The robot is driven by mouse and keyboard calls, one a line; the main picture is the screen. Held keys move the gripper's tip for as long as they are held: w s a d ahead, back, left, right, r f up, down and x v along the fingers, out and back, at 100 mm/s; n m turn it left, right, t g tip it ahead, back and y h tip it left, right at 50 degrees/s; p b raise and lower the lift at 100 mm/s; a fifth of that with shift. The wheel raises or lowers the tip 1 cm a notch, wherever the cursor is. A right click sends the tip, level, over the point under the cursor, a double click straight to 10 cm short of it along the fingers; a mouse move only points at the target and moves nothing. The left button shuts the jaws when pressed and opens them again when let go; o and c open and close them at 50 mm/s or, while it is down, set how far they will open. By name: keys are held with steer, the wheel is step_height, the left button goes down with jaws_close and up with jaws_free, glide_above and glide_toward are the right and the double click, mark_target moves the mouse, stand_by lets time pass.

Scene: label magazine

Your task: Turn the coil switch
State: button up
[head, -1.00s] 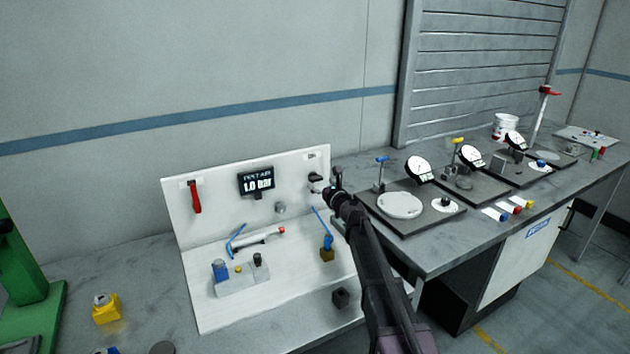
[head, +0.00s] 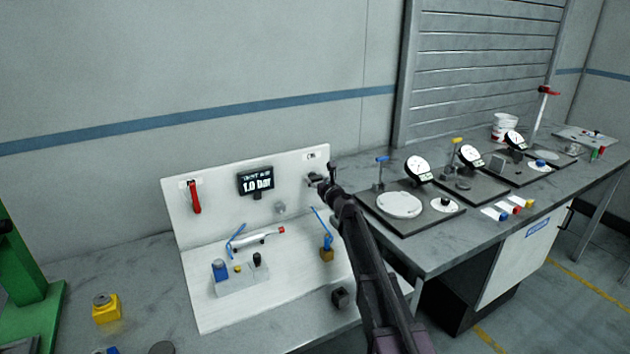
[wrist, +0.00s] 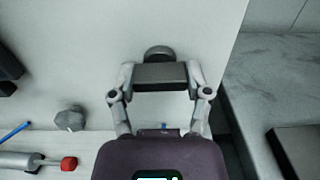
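The coil switch (head: 313,178) appears to be the dark knob at the upper right of the white panel, below a small label. My gripper (head: 325,185) is right at it from the right and partly hides it; I cannot tell whether they touch. In the wrist view, a dark rounded part (wrist: 158,51), probably the switch, shows just beyond my gripper (wrist: 160,76). A dark block fills the space between its fingers. I cannot tell whether this block is closed finger pads or something held.
The panel (head: 225,180) also carries a red lever (head: 194,197), a display (head: 256,181) reading 1.0 bar and a grey knob (head: 280,208). A cylinder with a red tip (head: 281,230) and a blue-topped fitting (head: 327,243) are below. Dial gauges (head: 417,169) stand right.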

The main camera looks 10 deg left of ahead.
steer(key=shift+a, duration=0.25)
steer(key=shift+d, duration=0.15)
steer(key=shift+n, duration=0.4)
steer(key=n, duration=0.8)
stand_by(0.4)
